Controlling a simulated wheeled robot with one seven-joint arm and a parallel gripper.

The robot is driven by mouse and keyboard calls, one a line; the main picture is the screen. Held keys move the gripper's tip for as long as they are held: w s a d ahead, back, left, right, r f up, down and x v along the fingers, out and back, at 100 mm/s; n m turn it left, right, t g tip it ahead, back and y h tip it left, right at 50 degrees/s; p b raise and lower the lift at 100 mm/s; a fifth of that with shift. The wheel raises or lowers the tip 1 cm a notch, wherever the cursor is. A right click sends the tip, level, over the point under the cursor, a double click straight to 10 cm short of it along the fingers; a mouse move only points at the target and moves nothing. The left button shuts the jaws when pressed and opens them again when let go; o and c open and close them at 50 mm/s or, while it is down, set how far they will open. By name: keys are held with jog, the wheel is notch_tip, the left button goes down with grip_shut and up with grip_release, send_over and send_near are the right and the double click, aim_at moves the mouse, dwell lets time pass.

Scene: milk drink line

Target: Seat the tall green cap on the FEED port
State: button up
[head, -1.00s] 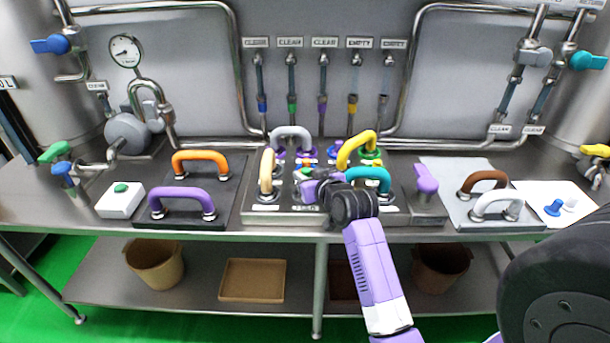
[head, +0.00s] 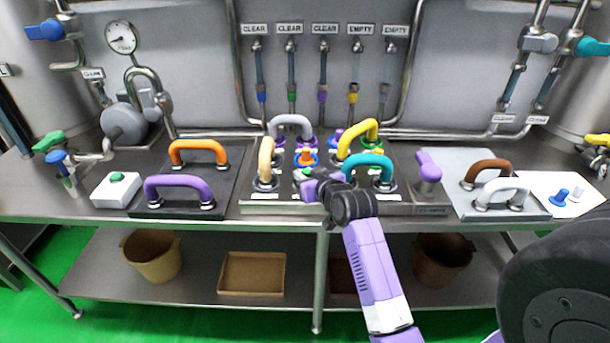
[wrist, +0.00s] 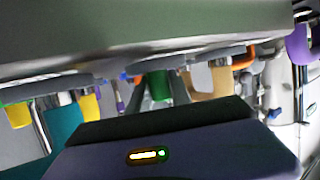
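The tall green cap shows in the wrist view (wrist: 156,88) between the dark fingers of my gripper (wrist: 160,94), which flank it closely on both sides. In the head view my gripper (head: 306,183) is low over the front middle of the port panel (head: 285,209), between the beige handle (head: 265,160) and the teal handle (head: 369,163). A small green patch shows at its tips. My gripper hides much of the ports there. I cannot read which port is FEED, and I cannot tell whether the cap touches a port.
A yellow handle (head: 357,135) and a grey handle (head: 291,123) stand behind. An orange knob (head: 307,156) is close to my gripper. Purple (head: 178,185) and orange (head: 198,150) handles stand left, a purple lever (head: 428,168) right. Bare bench lies in front of the panel.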

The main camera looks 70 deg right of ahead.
jog(key=shift+s+a+f, duration=0.15)
jog(key=shift+a+f, duration=0.1)
jog(key=shift+f, duration=0.05)
jog(key=v, duration=0.7)
jog(key=shift+s+r, duration=0.1)
jog(key=shift+r, duration=0.25)
